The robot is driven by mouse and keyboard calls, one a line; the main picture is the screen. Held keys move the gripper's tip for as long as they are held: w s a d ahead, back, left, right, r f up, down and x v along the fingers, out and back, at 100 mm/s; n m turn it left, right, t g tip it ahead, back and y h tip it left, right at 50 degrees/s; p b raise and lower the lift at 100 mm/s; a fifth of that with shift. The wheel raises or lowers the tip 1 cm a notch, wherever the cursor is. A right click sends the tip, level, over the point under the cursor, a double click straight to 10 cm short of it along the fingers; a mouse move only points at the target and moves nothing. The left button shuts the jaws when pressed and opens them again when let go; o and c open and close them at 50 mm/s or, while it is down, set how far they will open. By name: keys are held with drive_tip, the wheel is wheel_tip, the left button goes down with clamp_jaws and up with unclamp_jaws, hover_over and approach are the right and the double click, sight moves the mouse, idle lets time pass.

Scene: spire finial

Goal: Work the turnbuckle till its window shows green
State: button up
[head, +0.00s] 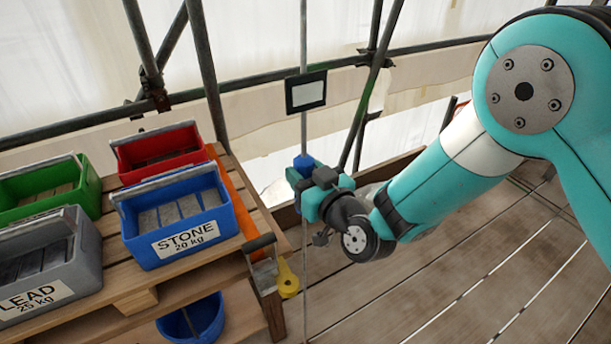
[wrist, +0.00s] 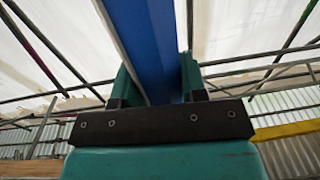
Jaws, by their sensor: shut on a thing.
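The turnbuckle's blue body (head: 303,161) is on a thin vertical rod near the middle of the head view. In the wrist view the blue body (wrist: 142,35) is a long flat-sided bar that rises between the two fingers. My gripper (head: 305,173) is shut on it, with one finger on either side; it also shows in the wrist view (wrist: 156,88). A black-framed panel (head: 306,92) with a pale whitish face is on the rod above. I cannot tell whether it is the turnbuckle's window, and I see no green there.
A wooden pallet (head: 136,300) at the left holds a blue STONE crate (head: 137,238), a grey LEAD crate (head: 86,262), a red crate (head: 165,145) and a green crate (head: 90,183). A blue bucket (head: 205,318) is below. Scaffold tubes (head: 205,60) cross behind. The plank floor at right is clear.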

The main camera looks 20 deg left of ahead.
drive_tip(key=shift+f+n+g+y+b, duration=0.5)
drive_tip(key=shift+n+g+y+b, duration=0.25)
drive_tip(key=shift+b, duration=3.9)
drive_tip(key=n+g+b, duration=0.1)
drive_tip(key=b, duration=0.4)
drive_tip(key=shift+r+g+y, duration=0.1)
drive_tip(key=shift+g+y, duration=0.15)
drive_tip(key=shift+g, duration=0.1)
drive_tip(key=g+b, duration=0.1)
drive_tip(key=b, duration=0.2)
drive_tip(key=shift+n, duration=0.35)
drive_tip(key=n+g+b, duration=0.1)
drive_tip(key=g+b, duration=0.1)
drive_tip(key=b, duration=0.1)
drive_tip(key=n+g+y+b, duration=0.1)
drive_tip(key=b, duration=0.2)
drive_tip(key=shift+r+g, duration=0.1)
drive_tip(key=shift+g, duration=0.3)
drive_tip(key=n+g+b, duration=0.2)
drive_tip(key=g, duration=0.1)
drive_tip(key=shift+r+n+y, duration=0.15)
drive_tip(key=shift+n+y, duration=0.15)
drive_tip(key=shift+r+n+g, duration=0.15)
drive_tip(key=shift+n+g, duration=1.25)
drive_tip(key=shift+g, duration=1)
drive_tip(key=shift+s+a+h, duration=0.1)
drive_tip(key=shift+h, duration=0.3)
